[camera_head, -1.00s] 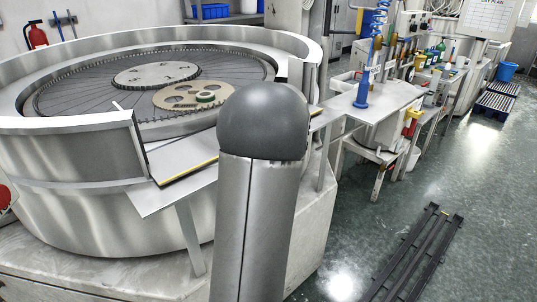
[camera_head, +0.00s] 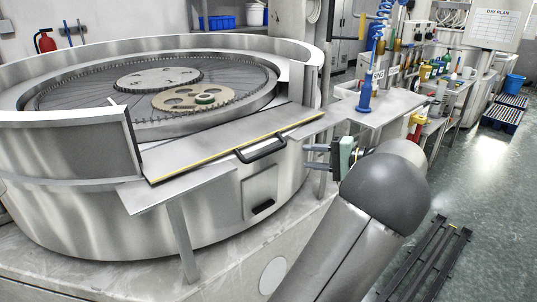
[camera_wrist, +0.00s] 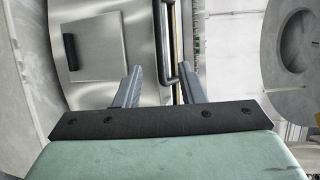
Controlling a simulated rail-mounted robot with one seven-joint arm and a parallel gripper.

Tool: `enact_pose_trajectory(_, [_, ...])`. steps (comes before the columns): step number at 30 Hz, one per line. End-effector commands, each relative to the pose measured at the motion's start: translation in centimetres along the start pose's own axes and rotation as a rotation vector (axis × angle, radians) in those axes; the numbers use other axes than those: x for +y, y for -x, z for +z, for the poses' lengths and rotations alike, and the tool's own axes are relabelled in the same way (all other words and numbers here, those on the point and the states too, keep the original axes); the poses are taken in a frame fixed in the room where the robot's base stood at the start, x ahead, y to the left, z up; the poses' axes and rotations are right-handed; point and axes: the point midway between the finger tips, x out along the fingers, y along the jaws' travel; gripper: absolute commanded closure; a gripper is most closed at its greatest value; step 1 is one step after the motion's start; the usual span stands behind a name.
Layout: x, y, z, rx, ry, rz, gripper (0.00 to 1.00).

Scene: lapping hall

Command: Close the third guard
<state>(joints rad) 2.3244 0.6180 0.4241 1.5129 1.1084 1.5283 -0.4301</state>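A flat steel guard panel (camera_head: 200,145) with a yellow-edged strip lies folded down at the gap in the round wall of the lapping machine (camera_head: 75,165). Its black bar handle (camera_head: 262,151) sticks out from the front edge. It also shows in the wrist view as an upright dark bar (camera_wrist: 171,45). My gripper (camera_head: 306,157) is just right of the handle, apart from it in the head view. In the wrist view my gripper (camera_wrist: 161,70) has its two grey fingers spread, with the handle's lower end appearing between them, nearer the right finger.
A small hatch with a black pull (camera_head: 263,207) is on the machine's side below the panel. A steel side table (camera_head: 385,105) with a blue post stands right of the machine. A dark rack (camera_head: 430,260) lies on the floor. Discs (camera_head: 188,98) rest inside the machine.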

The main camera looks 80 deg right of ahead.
Motion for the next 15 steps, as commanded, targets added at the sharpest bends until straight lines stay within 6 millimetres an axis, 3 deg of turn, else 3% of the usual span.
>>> enact_pose_trajectory(9, [-0.1, -7.2, 0.1, -0.005, -0.002, 0.001, 0.64])
enact_pose_trajectory(15, [-0.1, -10.9, 0.1, -0.004, -0.001, 0.001, 0.64])
